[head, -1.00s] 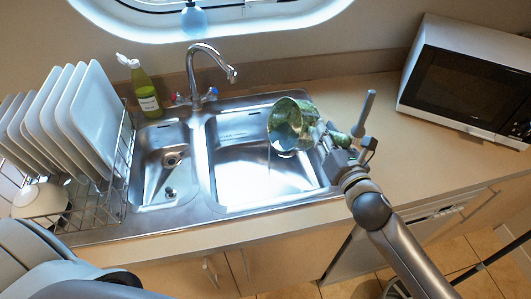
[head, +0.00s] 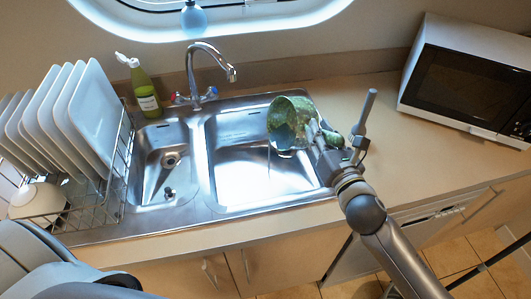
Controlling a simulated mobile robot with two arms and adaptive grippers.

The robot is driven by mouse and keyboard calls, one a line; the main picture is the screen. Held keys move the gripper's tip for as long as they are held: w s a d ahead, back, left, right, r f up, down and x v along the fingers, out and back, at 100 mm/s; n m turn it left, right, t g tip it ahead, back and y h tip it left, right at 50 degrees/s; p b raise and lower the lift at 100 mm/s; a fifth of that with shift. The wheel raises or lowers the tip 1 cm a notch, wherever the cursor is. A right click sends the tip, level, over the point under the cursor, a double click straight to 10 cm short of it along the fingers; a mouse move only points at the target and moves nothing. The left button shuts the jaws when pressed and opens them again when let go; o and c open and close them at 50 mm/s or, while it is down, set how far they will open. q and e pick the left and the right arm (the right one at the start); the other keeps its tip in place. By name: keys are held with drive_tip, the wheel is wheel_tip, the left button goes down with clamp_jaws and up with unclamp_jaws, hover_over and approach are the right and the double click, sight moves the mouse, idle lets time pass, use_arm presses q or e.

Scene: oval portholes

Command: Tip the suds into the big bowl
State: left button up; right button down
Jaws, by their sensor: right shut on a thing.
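My right gripper (head: 330,145) is shut on a green patterned vessel (head: 297,112) and holds it over the right part of the big sink bowl (head: 262,195). The vessel is tipped, with its opening toward the left and down. A thin pale stream (head: 269,160) falls from its lower lip into the big bowl. The bottom of the big bowl looks bright and shiny; I cannot tell suds from reflection there. The gripper's fingers are partly hidden against the vessel. My left gripper is not in view.
A smaller sink bowl (head: 168,165) lies on the left. The tap (head: 205,70) stands behind, near a green soap bottle (head: 145,90). A dish rack (head: 118,180) with white plates (head: 92,115) stands left. A microwave (head: 465,80) is at right; the counter before it is clear.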

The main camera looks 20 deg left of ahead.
drive_tip(key=shift+s+a+r, duration=0.1)
drive_tip(key=shift+a+r, duration=0.05)
drive_tip(key=shift+r, duration=0.1)
